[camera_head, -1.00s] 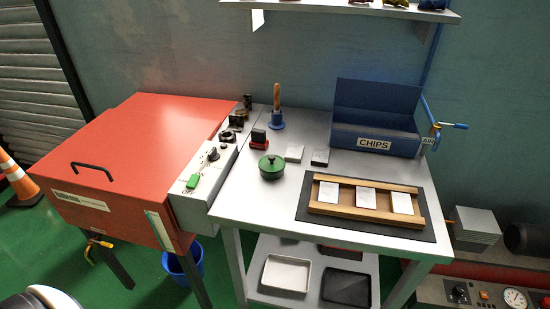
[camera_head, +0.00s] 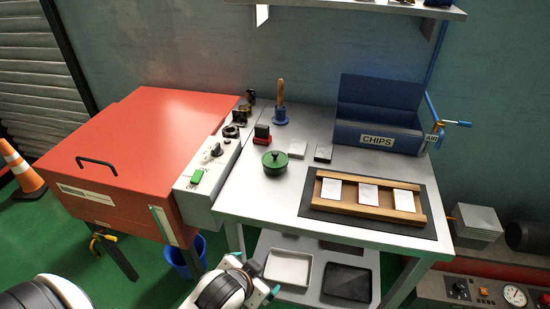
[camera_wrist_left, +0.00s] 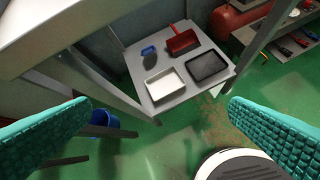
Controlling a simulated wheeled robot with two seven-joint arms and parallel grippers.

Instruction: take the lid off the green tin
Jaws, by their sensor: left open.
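My left gripper (camera_head: 262,285) is low in front of the cart's front edge, below and well apart from the tin. In the left wrist view its two teal fingers (camera_wrist_left: 160,140) are wide apart with nothing between them. The tin does not show in the left wrist view. My right gripper is in no view.
A red-and-black stamp (camera_head: 262,134) and a wooden-handled tool (camera_head: 281,105) stand behind the tin. A red cabinet (camera_head: 140,130) adjoins on the left. A lower shelf (camera_wrist_left: 150,100) holds trays.

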